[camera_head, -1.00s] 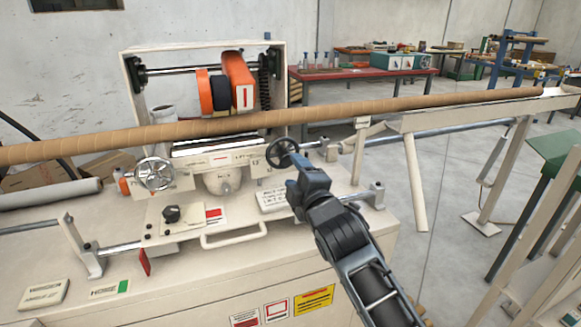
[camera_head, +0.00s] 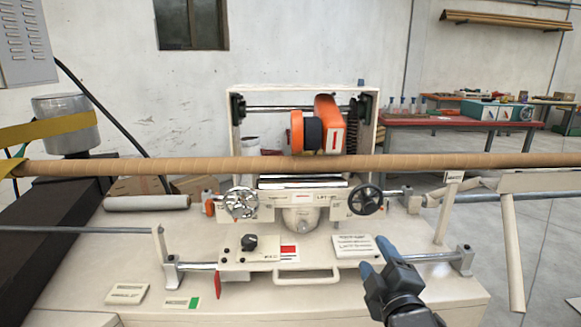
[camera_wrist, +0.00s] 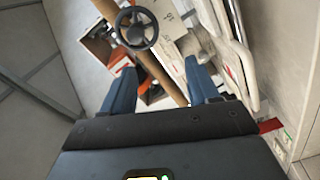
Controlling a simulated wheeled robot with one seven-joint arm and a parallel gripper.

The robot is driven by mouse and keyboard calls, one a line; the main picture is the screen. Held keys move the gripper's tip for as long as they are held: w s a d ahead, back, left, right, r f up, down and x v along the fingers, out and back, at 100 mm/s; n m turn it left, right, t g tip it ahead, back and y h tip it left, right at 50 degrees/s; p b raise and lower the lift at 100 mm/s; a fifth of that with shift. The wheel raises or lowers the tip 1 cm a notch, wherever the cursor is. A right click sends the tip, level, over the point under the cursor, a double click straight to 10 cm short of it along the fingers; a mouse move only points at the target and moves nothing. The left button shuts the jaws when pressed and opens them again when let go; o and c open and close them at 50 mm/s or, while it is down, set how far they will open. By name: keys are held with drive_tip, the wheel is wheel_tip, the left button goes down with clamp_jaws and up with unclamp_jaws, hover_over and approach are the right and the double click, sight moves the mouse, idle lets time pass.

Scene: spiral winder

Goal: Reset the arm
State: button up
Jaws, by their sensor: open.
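My gripper (camera_head: 374,258) is at the lower right of the head view, above the front right part of the winder's pale bench (camera_head: 430,285). Its two blue fingers are apart with nothing between them. In the wrist view my gripper (camera_wrist: 160,85) also shows open and empty. The black handwheel (camera_head: 366,200) is on the right of the carriage, behind my gripper and apart from it. It also shows in the wrist view (camera_wrist: 137,28), beyond the fingertips.
A long brown cardboard tube (camera_head: 250,168) runs across the winder. A chrome handwheel (camera_head: 241,203), a black knob (camera_head: 249,241) and a pale front handle (camera_head: 306,277) are on the machine. A red table (camera_head: 470,122) stands at the back right. Open floor lies to the right.

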drive_tip(key=s+a+f+m, duration=0.1)
drive_tip(key=s+f+m, duration=0.2)
drive_tip(key=s, duration=0.6)
drive_tip(key=s+a+f+m+g, duration=0.1)
drive_tip(key=s+f+m, duration=0.2)
drive_tip(key=s, duration=0.7)
drive_tip(key=s+a+f+m, duration=0.1)
drive_tip(key=s+f+m, duration=0.2)
drive_tip(key=s, duration=0.6)
drive_tip(key=s+d+r+m+g, duration=0.1)
drive_tip(key=s+d+r+m, duration=0.1)
drive_tip(key=s, duration=0.8)
drive_tip(key=s+d+r+m+g, duration=0.1)
drive_tip(key=s+d+r+m, duration=0.1)
drive_tip(key=s, duration=0.8)
wheel_tip(320, 180, up, 2)
drive_tip(key=shift+s+d+r+m, duration=0.2)
drive_tip(key=shift+d+m, duration=0.1)
drive_tip(key=shift+d, duration=0.55)
